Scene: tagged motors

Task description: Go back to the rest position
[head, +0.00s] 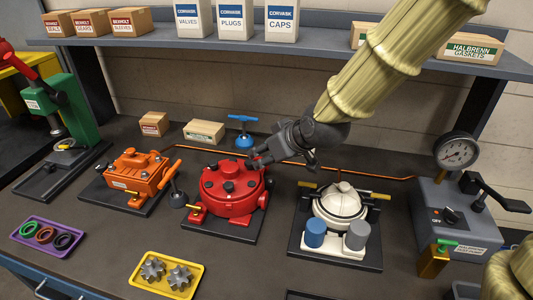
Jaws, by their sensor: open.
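My gripper (258,160) hangs from my arm, which reaches down from the upper right. It is open and I see nothing between its fingers. It is just above and behind the right side of the red motor (228,192); I cannot tell whether it touches it. An orange motor (138,178) stands to the left on a dark plate. A white motor (340,207) stands to the right on a black plate, with a blue and a grey cylinder in front of its dome.
A shelf (300,48) with boxes crosses above the bench. A gauge unit (455,210) stands right, a green press (75,115) left. A blue-handled valve (243,133) stands behind the red motor. A purple tray (47,220) with rings and a yellow tray (192,254) with gears lie in front.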

